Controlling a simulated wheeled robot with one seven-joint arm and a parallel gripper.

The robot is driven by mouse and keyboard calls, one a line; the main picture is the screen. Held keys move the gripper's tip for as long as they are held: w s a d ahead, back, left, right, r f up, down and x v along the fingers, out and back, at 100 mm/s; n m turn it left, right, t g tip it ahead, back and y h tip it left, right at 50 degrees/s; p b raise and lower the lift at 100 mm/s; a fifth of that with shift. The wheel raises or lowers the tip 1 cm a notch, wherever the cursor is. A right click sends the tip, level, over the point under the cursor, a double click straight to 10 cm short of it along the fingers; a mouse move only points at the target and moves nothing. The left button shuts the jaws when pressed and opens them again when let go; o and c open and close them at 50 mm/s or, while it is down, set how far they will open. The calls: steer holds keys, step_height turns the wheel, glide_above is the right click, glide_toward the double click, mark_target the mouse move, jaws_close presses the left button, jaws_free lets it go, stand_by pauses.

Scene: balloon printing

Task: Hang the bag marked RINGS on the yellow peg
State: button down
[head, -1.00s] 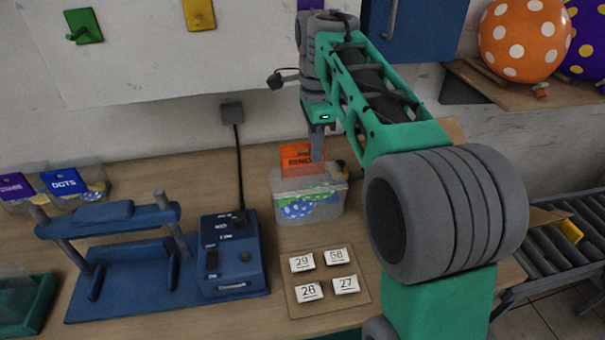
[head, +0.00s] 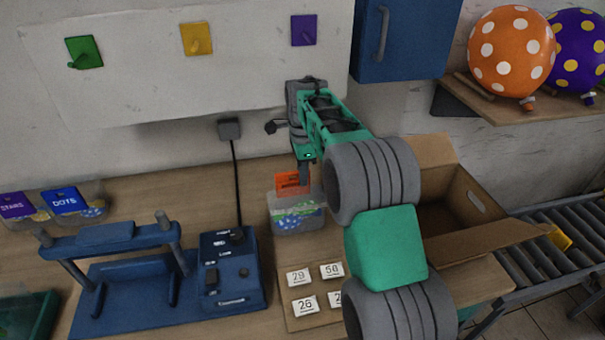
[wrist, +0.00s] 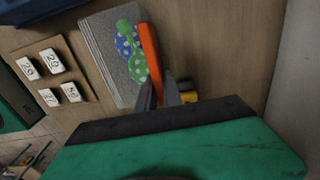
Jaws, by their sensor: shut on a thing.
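The bag marked RINGS has an orange header card (head: 287,183) above a clear pouch (head: 297,216) with green and blue dotted balloons in it. It is upright at the table's back; I cannot tell whether its base touches the table. My gripper (head: 304,174) points down and is shut on the header's right part, which hides the lettering. The wrist view shows the orange card (wrist: 150,55) edge-on between my fingertips (wrist: 160,92). The yellow peg (head: 197,40) is on the wall board, up and left of the bag, and it is empty.
A green peg (head: 84,52) and a purple peg (head: 304,30) flank the yellow one. A blue cabinet (head: 405,40) hangs to the right. STARS (head: 17,206) and DOTS (head: 65,200) bags, a blue press (head: 110,240) and number tiles (head: 315,285) are on the table.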

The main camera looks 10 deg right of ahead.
steer(key=shift+f, duration=0.1)
steer(key=shift+f, duration=0.15)
steer(key=c, duration=1.5)
jaws_free()
